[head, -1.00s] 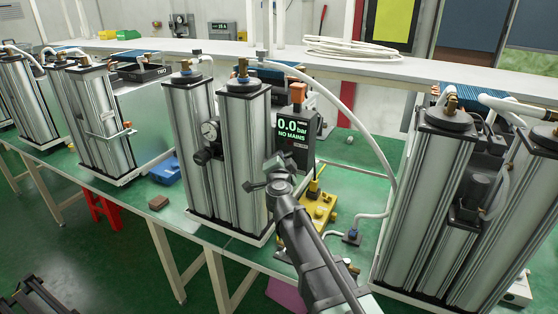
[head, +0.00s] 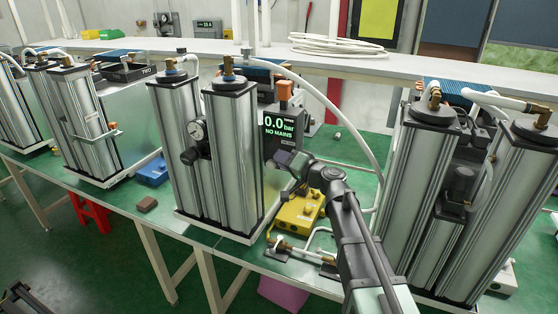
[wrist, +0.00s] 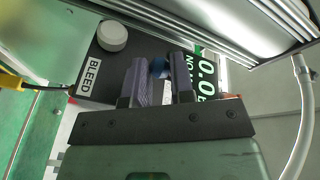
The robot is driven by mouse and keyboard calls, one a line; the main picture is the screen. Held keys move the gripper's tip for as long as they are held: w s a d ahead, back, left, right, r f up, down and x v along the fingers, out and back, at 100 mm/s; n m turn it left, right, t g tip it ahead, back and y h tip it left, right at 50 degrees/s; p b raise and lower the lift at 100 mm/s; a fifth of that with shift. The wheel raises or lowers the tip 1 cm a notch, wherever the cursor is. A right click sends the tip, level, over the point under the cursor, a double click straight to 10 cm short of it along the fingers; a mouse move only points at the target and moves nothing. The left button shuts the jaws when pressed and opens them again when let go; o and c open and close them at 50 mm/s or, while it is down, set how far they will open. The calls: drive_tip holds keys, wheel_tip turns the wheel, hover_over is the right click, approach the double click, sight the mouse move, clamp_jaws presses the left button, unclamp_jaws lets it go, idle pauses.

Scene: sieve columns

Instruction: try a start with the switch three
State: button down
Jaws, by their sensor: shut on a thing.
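The dark control box (head: 285,125) stands behind the middle pair of columns. Its green screen (head: 275,130) reads 0.0 bar and NO MAINS. My gripper (head: 284,161) is at the lower front of this box. In the wrist view, the box's dark face (wrist: 122,60) carries a BLEED label (wrist: 88,74) and a round grey knob (wrist: 112,36). My gripper (wrist: 160,75) is shut on a small dark blue knob (wrist: 158,67) between the label and the screen. The fingers hide much of this knob. I see no number three on the box.
The middle columns (head: 232,150) stand close left of my gripper, and another pair (head: 425,190) stands at the right. A yellow box (head: 298,212) and white tubing lie below on the green bench. A white hose (head: 365,130) arches past on the right.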

drive_tip(key=shift+w+d+n+g+y, duration=0.1)
drive_tip(key=shift+d+n+g+y, duration=0.15)
drive_tip(key=shift+n+g+y, duration=0.45)
drive_tip(key=c, duration=1)
unclamp_jaws()
drive_tip(key=v, duration=0.7)
drive_tip(key=shift+d+r, duration=0.1)
drive_tip(key=shift+d, duration=0.2)
